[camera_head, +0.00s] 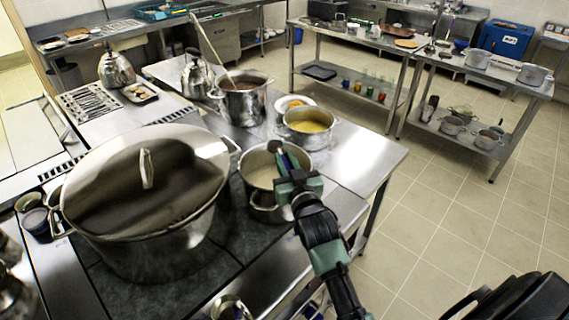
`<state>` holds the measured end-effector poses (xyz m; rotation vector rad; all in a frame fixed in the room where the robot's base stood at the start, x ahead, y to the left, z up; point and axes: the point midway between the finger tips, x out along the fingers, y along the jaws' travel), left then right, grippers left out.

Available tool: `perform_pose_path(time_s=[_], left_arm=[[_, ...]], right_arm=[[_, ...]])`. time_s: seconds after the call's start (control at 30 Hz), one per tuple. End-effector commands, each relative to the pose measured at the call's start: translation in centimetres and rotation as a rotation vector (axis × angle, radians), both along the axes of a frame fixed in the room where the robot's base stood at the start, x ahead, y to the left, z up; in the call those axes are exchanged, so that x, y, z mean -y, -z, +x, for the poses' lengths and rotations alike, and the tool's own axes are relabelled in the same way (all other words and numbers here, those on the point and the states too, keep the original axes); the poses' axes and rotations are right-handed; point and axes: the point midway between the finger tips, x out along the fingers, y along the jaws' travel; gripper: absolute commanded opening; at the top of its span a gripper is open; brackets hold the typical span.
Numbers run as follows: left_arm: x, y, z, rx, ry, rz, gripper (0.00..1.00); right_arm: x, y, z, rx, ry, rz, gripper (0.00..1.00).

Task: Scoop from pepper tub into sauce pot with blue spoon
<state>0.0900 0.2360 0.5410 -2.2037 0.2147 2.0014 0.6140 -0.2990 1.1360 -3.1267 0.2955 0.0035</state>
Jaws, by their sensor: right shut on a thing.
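My right gripper (287,175) reaches in from the bottom and is over the near right rim of a steel pot (266,208) with pale sauce in it. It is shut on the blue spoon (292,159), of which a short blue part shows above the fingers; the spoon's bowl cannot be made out. Small dark tubs (37,222) stand at the left edge of the stove, but I cannot tell whether one is the pepper tub. My left gripper is not in view.
A large lidded stockpot (145,205) fills the stove left of the sauce pot. Behind stand a pot of yellow food (308,128), a plate (295,103) and a tall pot (242,102) with a long ladle (210,45). The steel counter (365,155) at right is bare.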

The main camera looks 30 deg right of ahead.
Motion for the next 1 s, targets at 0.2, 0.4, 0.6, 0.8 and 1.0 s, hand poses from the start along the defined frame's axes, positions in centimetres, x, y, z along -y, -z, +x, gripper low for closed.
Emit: perform_pose_path(time_s=[0.2, 0.4, 0.6, 0.8, 1.0], left_arm=[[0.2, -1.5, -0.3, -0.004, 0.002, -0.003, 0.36], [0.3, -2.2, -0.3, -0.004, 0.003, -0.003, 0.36], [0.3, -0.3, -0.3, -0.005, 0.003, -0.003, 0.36], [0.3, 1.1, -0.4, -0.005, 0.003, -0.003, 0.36], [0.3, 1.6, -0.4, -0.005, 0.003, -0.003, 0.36]], right_arm=[[0.0, -0.5, 0.0, -0.001, 0.001, -0.001, 0.00], [0.0, 0.2, 0.0, 0.000, -0.001, -0.001, 0.00], [0.0, 1.9, 0.0, 0.001, -0.001, 0.000, 0.00], [0.0, 3.2, 0.0, 0.001, -0.001, 0.000, 0.00], [-0.8, 2.6, 0.1, -0.054, -0.002, -0.304, 0.00]])
